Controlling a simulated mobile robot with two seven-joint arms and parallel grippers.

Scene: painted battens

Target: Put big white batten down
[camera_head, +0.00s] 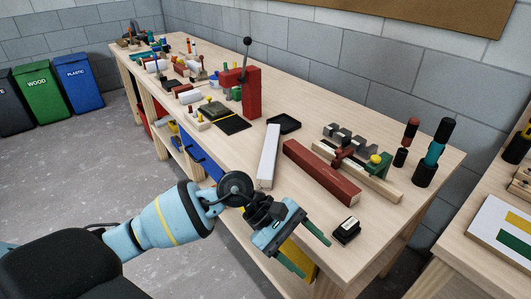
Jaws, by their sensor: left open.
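The big white batten (268,155) lies on the wooden workbench (235,155), left of a dark red batten (321,172). Its near end is close to the bench's front edge. My left gripper (305,249) is open at the front edge of the bench, below and right of the white batten's near end. It looks apart from both battens, and I see nothing between its greenish fingers. My right gripper is not in view.
A black tray (284,124) sits behind the white batten. A red press (243,92) stands further left. A wooden rack (357,172) and a small black object (346,230) are to the right. Bare bench top shows near the right front.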

